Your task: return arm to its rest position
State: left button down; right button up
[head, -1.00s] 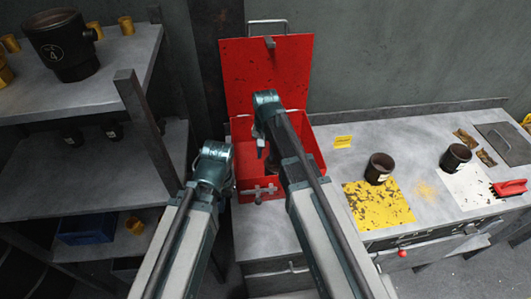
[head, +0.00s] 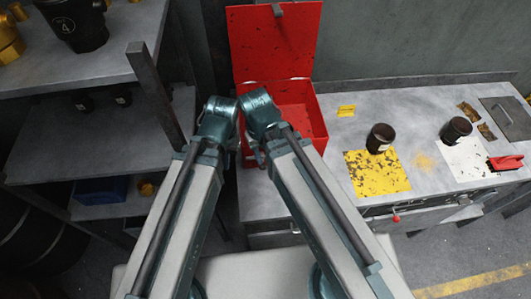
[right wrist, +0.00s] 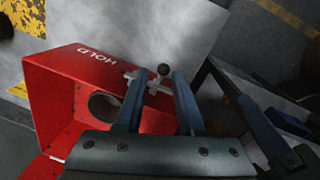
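My left arm reaches up from the lower left in the head view, and its gripper (head: 233,143) is mostly hidden behind its wrist. Its fingers do not show clearly. My right arm's wrist is close beside it, in front of the red box (head: 318,122). In the right wrist view, my right gripper (right wrist: 158,80) has its two fingers apart with nothing held between them. The red box marked HOLD (right wrist: 55,85) lies beyond the fingers. A dark round piece (right wrist: 104,106) shows inside it.
The red lid (head: 275,45) stands open. Two dark cups stand on the bench, one on the yellow patch (head: 375,175), one on the white patch (head: 478,165). A grey shelf (head: 80,140) is close on the left. A red-knobbed lever (head: 396,218) projects from the bench front.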

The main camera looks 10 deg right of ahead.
jog(key=shift+s+n, duration=0.3)
jog(key=shift+s, duration=0.2)
notch_tip(320, 180, down, 6)
jog(key=b, duration=0.5)
jog(key=shift+r+b, duration=0.15)
jog(key=shift+b, duration=0.2)
